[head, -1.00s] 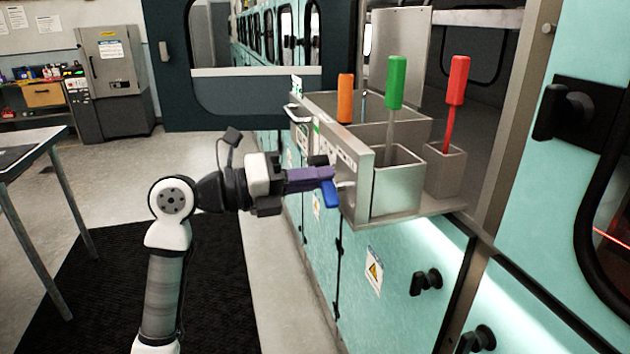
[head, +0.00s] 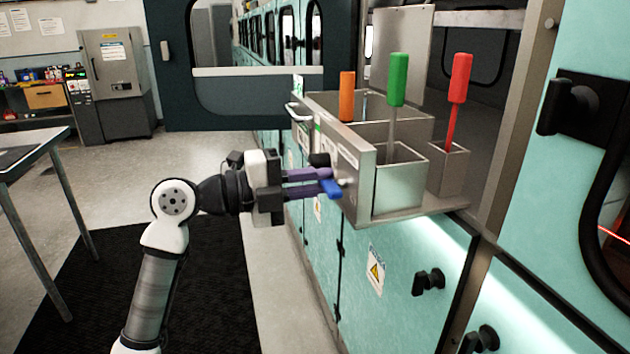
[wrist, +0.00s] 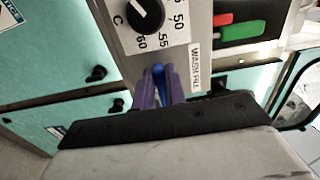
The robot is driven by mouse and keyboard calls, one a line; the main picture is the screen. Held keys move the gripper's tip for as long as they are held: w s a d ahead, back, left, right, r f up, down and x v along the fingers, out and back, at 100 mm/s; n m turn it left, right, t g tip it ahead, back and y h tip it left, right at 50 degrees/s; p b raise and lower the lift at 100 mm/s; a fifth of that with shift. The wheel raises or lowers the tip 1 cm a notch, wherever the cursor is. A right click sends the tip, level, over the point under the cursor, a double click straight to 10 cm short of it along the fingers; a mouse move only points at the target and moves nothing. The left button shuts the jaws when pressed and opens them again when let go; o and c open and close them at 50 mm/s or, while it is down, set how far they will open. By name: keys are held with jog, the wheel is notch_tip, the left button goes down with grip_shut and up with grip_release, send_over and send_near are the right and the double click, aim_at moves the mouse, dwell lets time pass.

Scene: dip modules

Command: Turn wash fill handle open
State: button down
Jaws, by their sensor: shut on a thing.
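The blue wash fill handle (head: 331,187) sits on the front panel of the steel tank unit (head: 350,165). My gripper (head: 322,183) has its two purple fingers closed around the handle, one above the other in the head view. In the wrist view the handle (wrist: 159,82) shows between the fingers, next to the label reading WASH FILL (wrist: 195,70). The fingers hide part of the handle, and its pivot is hard to make out.
A black temperature dial (wrist: 147,14) is close to the handle. Orange (head: 347,96), green (head: 397,80) and red (head: 460,78) grips stand up from the tank compartments. Teal cabinet doors with black knobs (head: 428,282) are below. A table (head: 30,150) stands at the left; the floor between is clear.

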dwell(0.4)
jog(key=c, duration=1.4)
grip_release()
jog(key=shift+c, duration=0.2)
jog(key=shift+a, duration=0.15)
jog(key=b+v, duration=0.3)
jog(key=v, duration=1)
jog(key=shift+a, duration=0.25)
jog(key=shift+s, duration=0.1)
